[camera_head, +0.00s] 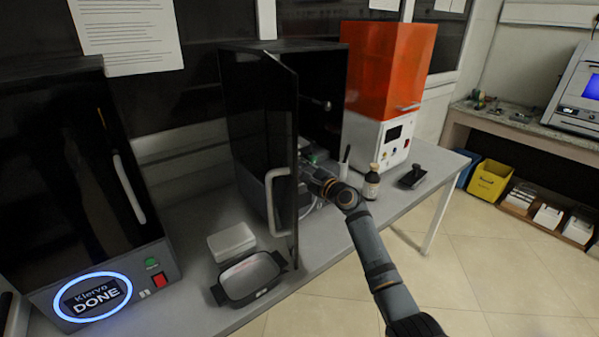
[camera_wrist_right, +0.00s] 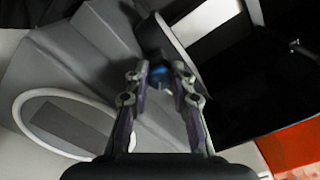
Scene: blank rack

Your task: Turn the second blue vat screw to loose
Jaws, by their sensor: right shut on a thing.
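In the right wrist view a small blue screw (camera_wrist_right: 160,79) sits between the two fingers of my right gripper (camera_wrist_right: 160,72), which is shut on it. The screw is beside a dark cylindrical part, partly hidden by the fingers. I cannot tell from its look whether it is tight or loose. In the head view my right arm reaches into the black cabinet (camera_head: 255,48) with its door open. The door (camera_head: 278,130) and the wrist hide the fingertips and the screw there. A second blue screw is not distinguishable. My left gripper is not in view.
The open door's white handle (camera_head: 273,205) stands close left of my right wrist. An orange-topped machine (camera_head: 386,65), a lidded grey tray (camera_head: 249,278) and a white box (camera_head: 231,241) are on the bench.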

